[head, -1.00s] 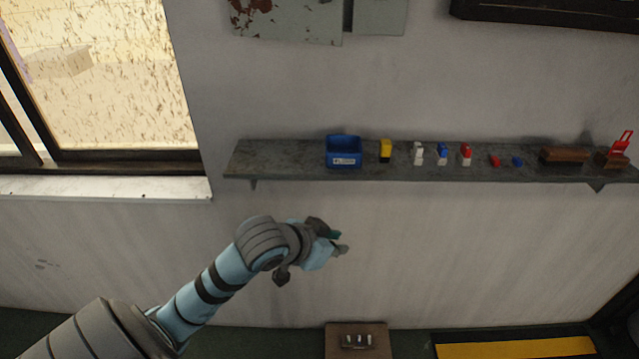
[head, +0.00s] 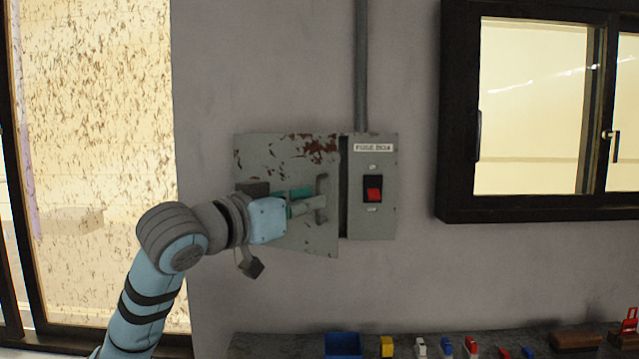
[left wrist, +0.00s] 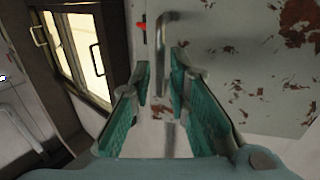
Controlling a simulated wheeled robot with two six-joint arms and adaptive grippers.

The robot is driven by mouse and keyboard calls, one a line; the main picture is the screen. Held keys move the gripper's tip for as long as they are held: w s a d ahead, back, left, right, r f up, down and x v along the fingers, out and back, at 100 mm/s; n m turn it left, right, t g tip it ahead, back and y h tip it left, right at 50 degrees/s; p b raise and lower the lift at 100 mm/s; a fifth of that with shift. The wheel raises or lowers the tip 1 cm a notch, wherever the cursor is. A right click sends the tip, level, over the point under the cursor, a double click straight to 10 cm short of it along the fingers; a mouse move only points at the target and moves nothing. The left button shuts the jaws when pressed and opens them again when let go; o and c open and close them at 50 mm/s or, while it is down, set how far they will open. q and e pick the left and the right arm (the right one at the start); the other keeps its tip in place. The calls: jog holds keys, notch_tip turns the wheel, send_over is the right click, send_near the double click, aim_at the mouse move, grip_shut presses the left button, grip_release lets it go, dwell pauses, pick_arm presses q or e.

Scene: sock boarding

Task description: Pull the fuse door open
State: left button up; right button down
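The fuse box (head: 385,222) hangs on the wall, grey, with a red switch on its right part. Its rust-marked door (head: 262,155) is on the left and stands slightly ajar, with a dark gap along its right edge. A vertical bar handle (head: 322,190) is on the door; it also shows in the left wrist view (left wrist: 161,42). My left gripper (head: 308,200) is at the handle. In the left wrist view its teal fingers (left wrist: 161,84) are apart, on either side of the bar's lower part. Contact with the bar is unclear. My right gripper is not in view.
A shelf (head: 275,345) below carries a blue bin (head: 342,345) and several small coloured items. A dark-framed window (head: 458,207) is to the right, another window to the left. A conduit (head: 361,60) runs up from the box. The wall around the box is bare.

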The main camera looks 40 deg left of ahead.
pick_arm(q)
jog(key=w, duration=0.2)
jog(key=shift+w+r+p, duration=0.15)
jog(key=shift+w+p, duration=0.15)
jog(key=shift+p, duration=0.1)
jog(key=shift+w, duration=0.15)
grip_shut()
